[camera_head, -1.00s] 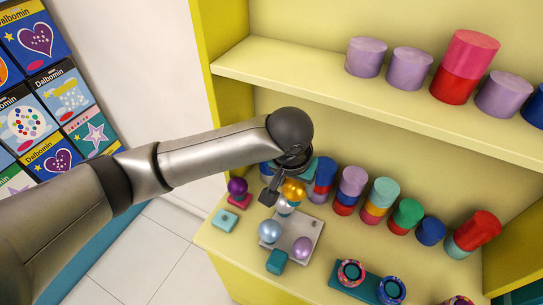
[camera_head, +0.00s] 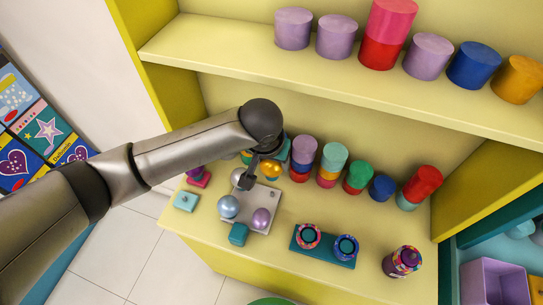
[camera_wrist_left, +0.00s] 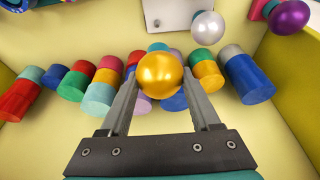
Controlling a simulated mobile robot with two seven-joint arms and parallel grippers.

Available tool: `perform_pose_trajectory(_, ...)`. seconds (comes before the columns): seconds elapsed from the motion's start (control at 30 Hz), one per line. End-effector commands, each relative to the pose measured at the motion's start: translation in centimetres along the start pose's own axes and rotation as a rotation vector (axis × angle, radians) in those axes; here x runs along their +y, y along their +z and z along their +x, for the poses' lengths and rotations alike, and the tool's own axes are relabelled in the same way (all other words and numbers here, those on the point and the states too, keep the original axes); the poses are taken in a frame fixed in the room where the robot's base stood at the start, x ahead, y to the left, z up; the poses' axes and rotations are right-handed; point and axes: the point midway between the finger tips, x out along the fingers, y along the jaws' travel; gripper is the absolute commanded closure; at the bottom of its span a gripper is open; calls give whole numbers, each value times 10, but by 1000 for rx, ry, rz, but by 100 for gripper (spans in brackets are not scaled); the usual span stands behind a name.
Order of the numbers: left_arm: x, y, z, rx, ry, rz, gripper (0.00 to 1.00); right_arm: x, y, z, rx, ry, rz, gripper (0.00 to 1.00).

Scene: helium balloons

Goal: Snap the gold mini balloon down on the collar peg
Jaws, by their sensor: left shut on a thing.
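My left gripper (camera_wrist_left: 162,78) is shut on the shiny gold mini balloon (camera_wrist_left: 160,75), which sits between the two finger ends. In the head view the gold balloon (camera_head: 271,171) is at the back edge of a pale grey plate (camera_head: 262,198); I cannot tell its height above it. A pearly silver balloon (camera_head: 238,177), a light-blue one (camera_head: 228,206) and a lilac one (camera_head: 262,217) stand on or beside the plate. The collar peg cannot be made out for certain. The plate's edge (camera_wrist_left: 176,10) also shows in the wrist view. My right gripper is not in view.
Stacked coloured cylinders (camera_head: 335,160) line the shelf back, close behind my gripper. A teal block (camera_head: 239,234), a pale teal block (camera_head: 186,201) and a teal holder (camera_head: 323,250) with two patterned rings stand around the plate. An upper shelf (camera_head: 330,80) overhangs behind.

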Motion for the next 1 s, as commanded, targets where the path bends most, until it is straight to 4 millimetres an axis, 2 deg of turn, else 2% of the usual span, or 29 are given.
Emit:
perform_pose_trajectory(0.1,0,6,16,-5,0,-2,100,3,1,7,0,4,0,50)
perform_pose_trajectory(0.6,1,20,61,-4,0,-1,100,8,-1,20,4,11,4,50)
perform_pose_trajectory(1.0,0,23,73,-2,0,-1,100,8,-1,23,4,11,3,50)
